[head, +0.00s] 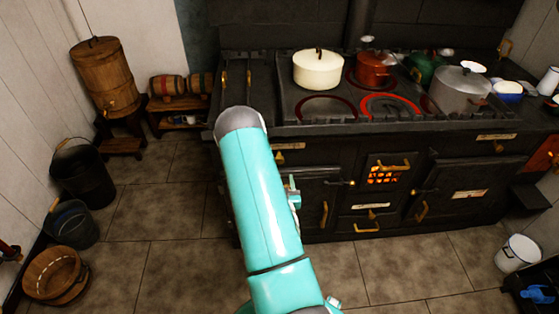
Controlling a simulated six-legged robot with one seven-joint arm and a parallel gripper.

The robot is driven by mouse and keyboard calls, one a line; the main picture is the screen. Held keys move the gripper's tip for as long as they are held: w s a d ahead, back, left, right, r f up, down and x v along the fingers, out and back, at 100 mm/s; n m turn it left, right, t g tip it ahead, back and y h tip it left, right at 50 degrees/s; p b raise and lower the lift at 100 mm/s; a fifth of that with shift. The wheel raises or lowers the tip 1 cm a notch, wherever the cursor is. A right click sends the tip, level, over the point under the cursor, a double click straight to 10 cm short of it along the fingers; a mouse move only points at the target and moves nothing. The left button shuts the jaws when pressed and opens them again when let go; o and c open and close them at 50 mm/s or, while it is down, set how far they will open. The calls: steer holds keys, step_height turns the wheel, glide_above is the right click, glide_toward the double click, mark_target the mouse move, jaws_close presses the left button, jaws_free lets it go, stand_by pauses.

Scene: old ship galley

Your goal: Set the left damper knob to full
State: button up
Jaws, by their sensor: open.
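The black cooking range (300,230) stands along the back wall. A small brass knob (279,158) is on the left of its front, below a pale label plate (289,146); it appears to be the left damper knob. Its setting is too small to read. A similar knob (498,147) is at the right of the front, below another plate. My teal arm rises across the middle of the view, its grey rounded joint in front of the range's left end, just left of the left knob. My gripper does not show.
A fire shows behind the middle grate (384,176). Buckets line the left wall. A white bucket (517,253) stands right. The tiled floor is clear before the range.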

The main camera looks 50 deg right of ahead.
mark_target(280, 163)
steer(key=x, duration=1.1)
steer(key=shift+w, duration=0.15)
